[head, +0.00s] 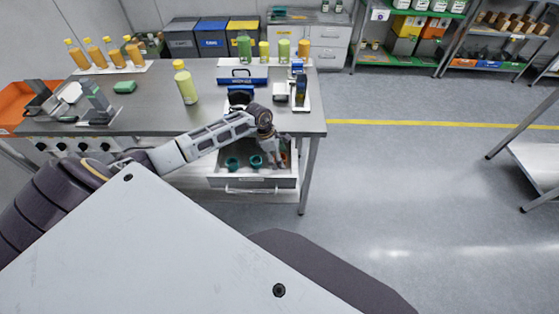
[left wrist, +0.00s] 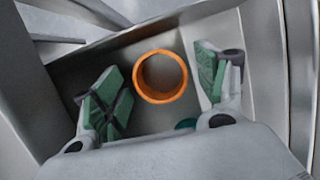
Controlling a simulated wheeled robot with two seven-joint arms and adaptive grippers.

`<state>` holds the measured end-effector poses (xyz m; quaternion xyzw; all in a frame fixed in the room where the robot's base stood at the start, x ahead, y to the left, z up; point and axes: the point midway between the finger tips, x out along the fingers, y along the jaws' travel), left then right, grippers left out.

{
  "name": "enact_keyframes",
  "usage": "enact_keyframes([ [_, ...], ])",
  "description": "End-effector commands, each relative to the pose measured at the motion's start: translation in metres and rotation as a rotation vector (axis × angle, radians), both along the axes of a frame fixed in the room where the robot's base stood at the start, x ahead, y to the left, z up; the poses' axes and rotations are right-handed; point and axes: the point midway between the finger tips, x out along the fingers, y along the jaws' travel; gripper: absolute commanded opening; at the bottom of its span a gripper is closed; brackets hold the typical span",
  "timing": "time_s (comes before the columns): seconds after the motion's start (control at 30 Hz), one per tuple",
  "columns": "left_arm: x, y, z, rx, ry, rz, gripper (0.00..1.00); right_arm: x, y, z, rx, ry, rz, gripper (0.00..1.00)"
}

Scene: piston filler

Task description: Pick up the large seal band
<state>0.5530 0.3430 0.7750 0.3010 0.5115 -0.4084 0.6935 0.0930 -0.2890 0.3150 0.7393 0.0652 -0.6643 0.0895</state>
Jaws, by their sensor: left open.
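An orange ring (left wrist: 160,77), which appears to be the large seal band, lies in the open drawer (head: 254,182) under the bench. In the left wrist view it sits between my left gripper's two green-padded fingers, with a gap on each side. My left gripper (head: 277,161) reaches down into the right part of the drawer and is open and empty. In the head view it hides most of the orange ring, which shows only as a sliver (head: 285,157). My right gripper is not in view.
Teal rings (head: 232,163) lie in the drawer left of the gripper; part of one (left wrist: 186,125) shows below the orange ring. The metal drawer wall (left wrist: 265,65) is close to the right finger. Bottles, a blue tray and devices stand on the bench (head: 160,110) above.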

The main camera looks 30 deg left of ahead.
Motion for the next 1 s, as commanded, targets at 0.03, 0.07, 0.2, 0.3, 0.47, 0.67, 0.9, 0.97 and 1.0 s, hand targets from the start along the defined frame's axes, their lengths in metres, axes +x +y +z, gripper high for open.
enact_keyframes([
  [0.03, 0.0, 0.0, 0.0, 0.0, 0.0, 0.0, 0.72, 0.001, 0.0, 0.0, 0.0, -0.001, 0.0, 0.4],
  [0.07, 0.0, 0.0, 0.0, 0.0, 0.0, 0.0, 0.72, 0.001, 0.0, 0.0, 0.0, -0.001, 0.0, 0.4],
  [0.2, 0.0, 0.0, 0.0, 0.0, 0.0, 0.0, 0.58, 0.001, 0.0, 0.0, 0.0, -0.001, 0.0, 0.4],
  [0.3, 0.0, 0.0, 0.0, 0.0, 0.0, 0.0, 0.46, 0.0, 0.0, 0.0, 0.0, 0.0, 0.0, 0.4],
  [0.47, 0.0, 0.0, 0.0, 0.0, 0.0, 0.0, 0.37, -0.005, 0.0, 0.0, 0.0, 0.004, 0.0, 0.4],
  [0.67, 0.0, 0.0, 0.0, 0.0, 0.0, 0.0, 0.38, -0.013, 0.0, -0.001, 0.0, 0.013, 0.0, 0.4],
  [0.9, 0.001, 0.0, 0.008, 0.001, -0.002, 0.0, 0.38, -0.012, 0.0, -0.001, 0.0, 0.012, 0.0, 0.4],
  [0.97, 0.001, 0.0, 0.013, 0.001, -0.002, -0.002, 0.38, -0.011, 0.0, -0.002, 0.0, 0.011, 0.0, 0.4],
  [1.0, 0.001, 0.001, 0.017, 0.001, -0.002, -0.002, 0.38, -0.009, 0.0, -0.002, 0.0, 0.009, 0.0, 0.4],
])
